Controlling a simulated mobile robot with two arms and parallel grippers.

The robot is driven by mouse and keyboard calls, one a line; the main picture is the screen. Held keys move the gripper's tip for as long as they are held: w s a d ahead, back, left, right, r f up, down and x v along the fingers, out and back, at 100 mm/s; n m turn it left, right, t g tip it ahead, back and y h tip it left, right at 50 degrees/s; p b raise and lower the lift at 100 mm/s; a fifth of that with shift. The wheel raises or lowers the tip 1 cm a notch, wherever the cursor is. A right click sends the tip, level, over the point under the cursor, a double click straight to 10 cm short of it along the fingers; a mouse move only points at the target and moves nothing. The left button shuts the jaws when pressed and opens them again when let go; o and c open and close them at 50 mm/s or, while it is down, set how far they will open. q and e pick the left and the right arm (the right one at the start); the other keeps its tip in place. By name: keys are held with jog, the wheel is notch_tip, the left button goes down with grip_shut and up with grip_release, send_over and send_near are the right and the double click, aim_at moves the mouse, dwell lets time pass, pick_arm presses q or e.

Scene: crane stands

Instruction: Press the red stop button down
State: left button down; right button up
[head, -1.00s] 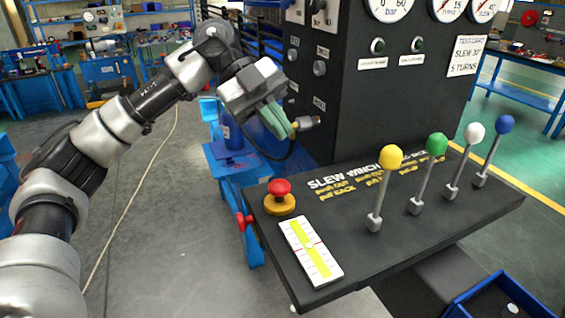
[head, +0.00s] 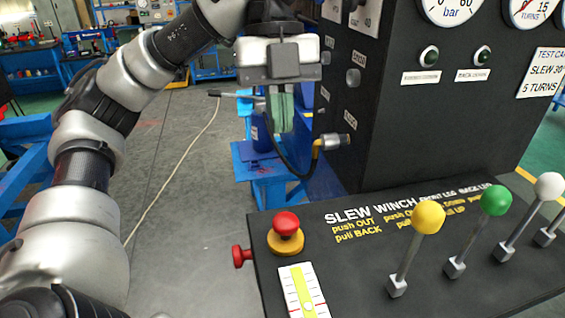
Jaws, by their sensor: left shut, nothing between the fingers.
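The red stop button (head: 286,223) is a red mushroom head on a yellow-orange base. It sits at the back left corner of the black console top (head: 350,270). My left gripper (head: 281,130) points down with its green fingers shut and empty. In the picture it is above the button, with a clear gap between them. The button is fully in sight and nothing touches it. My right gripper is not in the head view.
Levers with yellow (head: 428,217), green (head: 496,200) and white (head: 549,186) knobs stand to the right. A second red knob (head: 241,256) sticks out of the console's left side. A hose with a brass fitting (head: 332,142) hangs behind. A level gauge (head: 303,292) lies in front.

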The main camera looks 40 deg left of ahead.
aim_at(287, 221)
pick_arm(q)
jog(key=x, duration=0.6)
jog(key=shift+f, duration=0.2)
jog(key=x, duration=0.2)
jog(key=p+x, duration=0.1)
jog(key=x, duration=0.1)
jog(key=p+x, duration=0.1)
jog(key=x, duration=0.1)
jog(key=shift+w+a+f, duration=0.25)
jog(key=shift+w, duration=0.15)
jog(key=shift+f, duration=0.3)
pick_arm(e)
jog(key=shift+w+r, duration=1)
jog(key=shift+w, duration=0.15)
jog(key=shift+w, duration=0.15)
